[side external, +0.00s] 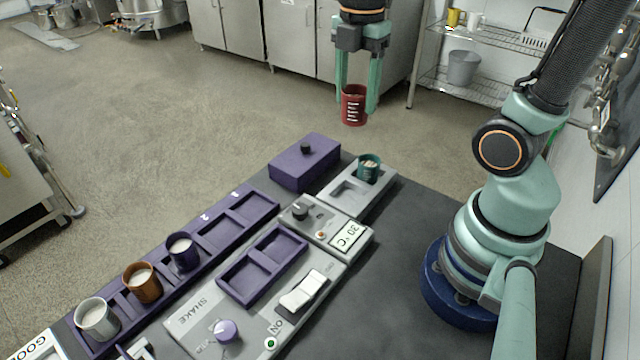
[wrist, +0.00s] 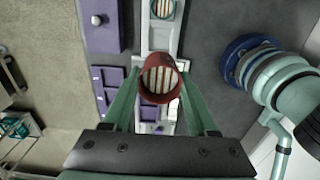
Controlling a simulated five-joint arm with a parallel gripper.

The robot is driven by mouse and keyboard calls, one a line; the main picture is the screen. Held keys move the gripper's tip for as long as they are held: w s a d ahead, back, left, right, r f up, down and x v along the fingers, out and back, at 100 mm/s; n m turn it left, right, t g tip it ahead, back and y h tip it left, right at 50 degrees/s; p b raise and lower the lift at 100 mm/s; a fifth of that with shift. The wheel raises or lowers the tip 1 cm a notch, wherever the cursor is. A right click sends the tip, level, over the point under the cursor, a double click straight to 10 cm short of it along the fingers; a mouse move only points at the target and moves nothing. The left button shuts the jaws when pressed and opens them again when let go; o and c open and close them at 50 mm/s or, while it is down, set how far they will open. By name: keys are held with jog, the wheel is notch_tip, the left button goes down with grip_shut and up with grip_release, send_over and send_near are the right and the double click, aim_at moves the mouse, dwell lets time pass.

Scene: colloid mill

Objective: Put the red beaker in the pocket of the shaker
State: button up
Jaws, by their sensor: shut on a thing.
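The red beaker (side external: 354,106) with white marks is held upright between the green fingers of my gripper (side external: 357,100), high above the bench. In the wrist view the red beaker (wrist: 158,82) sits between the fingertips, and pale stripes show inside it. My gripper is shut on it. The shaker (side external: 200,318), a grey unit marked SHAKE, has a purple tray with pockets (side external: 262,266); these pockets look empty in the side view. In the wrist view the beaker hides part of the bench units below it.
A purple rack (side external: 222,230) holds a white cup (side external: 96,318), an orange cup (side external: 142,283) and a dark purple cup (side external: 183,252). A green beaker (side external: 368,168) stands in a grey holder (side external: 347,194). A purple box (side external: 304,162) with a knob and a 30 °C unit (side external: 327,226) stand nearby.

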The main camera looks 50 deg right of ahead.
jog(key=w+a+r, duration=0.2)
jog(key=a, duration=1.7)
jog(key=f, duration=2)
jog(key=shift+a, duration=0.2)
jog(key=shift+f, duration=0.1)
jog(key=o, duration=1.4)
jog(key=shift+c, duration=0.2)
